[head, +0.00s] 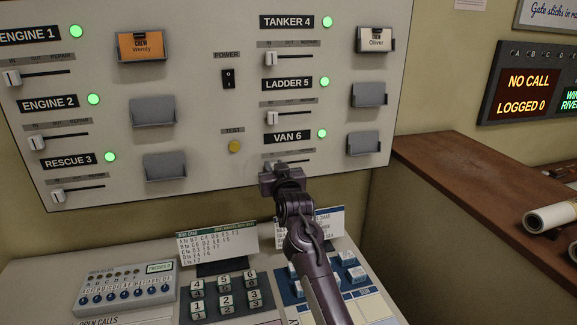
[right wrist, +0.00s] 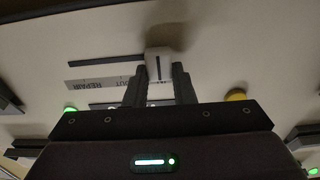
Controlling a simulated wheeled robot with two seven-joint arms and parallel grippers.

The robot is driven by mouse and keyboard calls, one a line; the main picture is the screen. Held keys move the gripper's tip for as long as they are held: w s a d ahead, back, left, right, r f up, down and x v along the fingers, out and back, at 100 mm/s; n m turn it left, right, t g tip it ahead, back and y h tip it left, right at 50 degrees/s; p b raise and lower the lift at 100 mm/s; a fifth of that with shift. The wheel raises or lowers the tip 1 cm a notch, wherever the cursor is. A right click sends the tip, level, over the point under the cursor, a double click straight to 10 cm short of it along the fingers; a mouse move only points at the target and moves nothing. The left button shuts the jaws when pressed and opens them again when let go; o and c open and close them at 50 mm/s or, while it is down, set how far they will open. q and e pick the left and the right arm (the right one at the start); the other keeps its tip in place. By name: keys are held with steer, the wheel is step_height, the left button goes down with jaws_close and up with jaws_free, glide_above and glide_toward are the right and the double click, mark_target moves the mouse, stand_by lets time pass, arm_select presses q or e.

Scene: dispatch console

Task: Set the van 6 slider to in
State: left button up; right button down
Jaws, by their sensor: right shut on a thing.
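The VAN 6 label (head: 287,138) is at the lower right of the upright panel, with a lit green lamp (head: 322,133) beside it. Its slider track (head: 300,161) runs below the label. My right gripper (head: 281,170) is at the left part of this track. In the right wrist view its two fingers (right wrist: 159,85) are shut on the white slider knob (right wrist: 160,62). In that flipped view the OUT and REPAIR marks (right wrist: 100,84) lie to the left of the knob, so the knob sits toward the in end. The in mark is hidden. My left gripper is out of view.
The LADDER 5 slider knob (head: 272,118) is just above. A yellow test button (head: 234,146) is to the left and a grey card holder (head: 364,144) to the right. A desk with keypads (head: 226,303) is below my right arm.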

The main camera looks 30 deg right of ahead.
steer(key=shift+a, duration=0.1)
steer(key=c, duration=1.2)
jaws_free()
steer(key=shift+w+a, duration=0.1)
steer(key=shift+a, duration=0.1)
steer(key=b+v, duration=0.2)
steer(key=v, duration=0.6)
steer(key=shift+b, duration=0.35)
steer(key=shift+d+f, duration=0.1)
